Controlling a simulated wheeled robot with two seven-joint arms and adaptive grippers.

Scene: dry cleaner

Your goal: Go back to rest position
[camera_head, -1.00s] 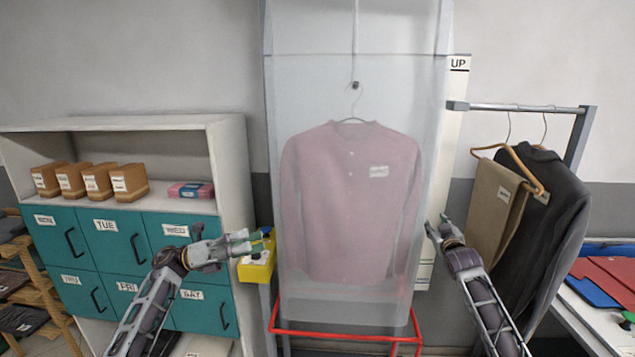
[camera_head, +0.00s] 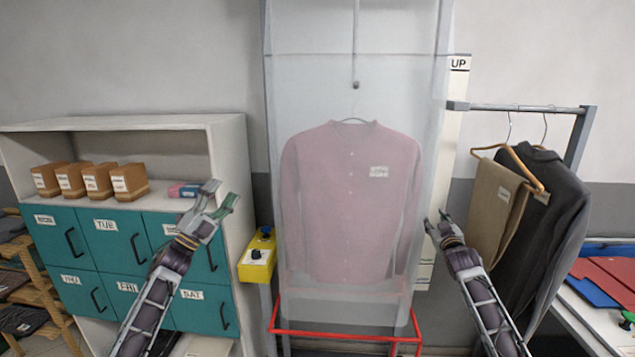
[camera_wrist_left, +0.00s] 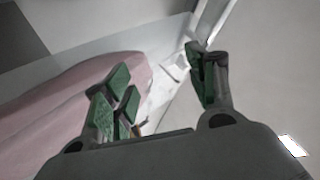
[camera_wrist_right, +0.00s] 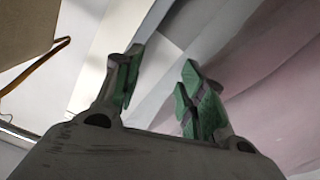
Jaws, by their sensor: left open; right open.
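My left gripper (camera_head: 219,199) is open and empty in the head view. It points up in front of the right side of the teal locker unit. In the left wrist view its green-padded fingers (camera_wrist_left: 160,85) stand apart with nothing between them. My right gripper (camera_head: 438,221) is open and empty, just right of the clear bag. Its fingers (camera_wrist_right: 158,85) stand apart in the right wrist view. A pink shirt (camera_head: 345,215) hangs inside the clear bag (camera_head: 300,90) at the centre.
A yellow control box (camera_head: 258,262) stands between the lockers (camera_head: 205,310) and the bag. A red frame (camera_head: 345,334) runs around the bag's foot. A rail (camera_head: 520,108) with brown trousers (camera_head: 493,205) and a dark jacket (camera_head: 545,220) stands right. A table with folders (camera_head: 610,285) is at far right.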

